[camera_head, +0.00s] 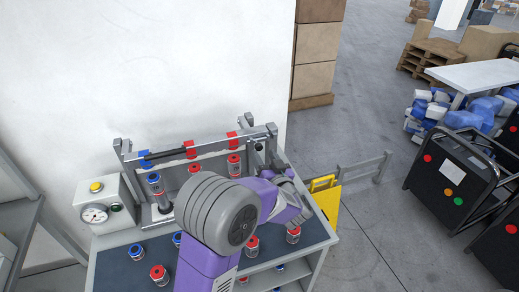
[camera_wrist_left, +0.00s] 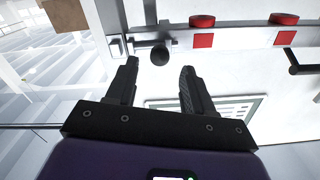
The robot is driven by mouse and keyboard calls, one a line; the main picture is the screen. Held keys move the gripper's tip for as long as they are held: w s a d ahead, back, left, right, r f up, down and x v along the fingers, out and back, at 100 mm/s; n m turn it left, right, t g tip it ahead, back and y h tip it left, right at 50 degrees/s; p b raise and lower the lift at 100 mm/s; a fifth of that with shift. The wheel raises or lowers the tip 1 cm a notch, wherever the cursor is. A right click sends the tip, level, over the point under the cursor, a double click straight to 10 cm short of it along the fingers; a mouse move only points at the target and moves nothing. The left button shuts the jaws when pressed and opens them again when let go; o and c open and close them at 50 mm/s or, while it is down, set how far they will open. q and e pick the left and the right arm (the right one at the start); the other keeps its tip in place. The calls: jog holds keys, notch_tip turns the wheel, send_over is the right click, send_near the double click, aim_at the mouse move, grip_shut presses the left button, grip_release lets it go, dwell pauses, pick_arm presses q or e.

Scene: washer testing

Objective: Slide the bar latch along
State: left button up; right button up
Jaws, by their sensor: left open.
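The bar latch (camera_wrist_left: 153,40) is a metal piece on the end of a pale rail, with a round black knob (camera_wrist_left: 160,57) in the left wrist view. My left gripper (camera_wrist_left: 160,68) is open and empty. Its two dark fingers point at the latch, and the knob appears between and just beyond the fingertips. I cannot tell whether they touch it. In the head view my purple left arm reaches to the right end of the metal test frame (camera_head: 205,147), and the arm hides much of the gripper and the latch there. My right gripper is not in view.
A grey bench (camera_head: 120,262) carries several red- and blue-capped cylinders and a gauge box (camera_head: 105,212). A yellow panel (camera_head: 327,200) stands at its right side. A white wall (camera_head: 130,70) is behind. Open floor lies right, before black carts (camera_head: 448,180).

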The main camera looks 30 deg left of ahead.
aim_at(260, 148)
pick_arm(q)
jog(key=x, duration=0.5)
jog(key=shift+w+a+f, duration=0.1)
jog(key=shift+w+a, duration=0.15)
jog(key=shift+a, duration=0.05)
grip_shut()
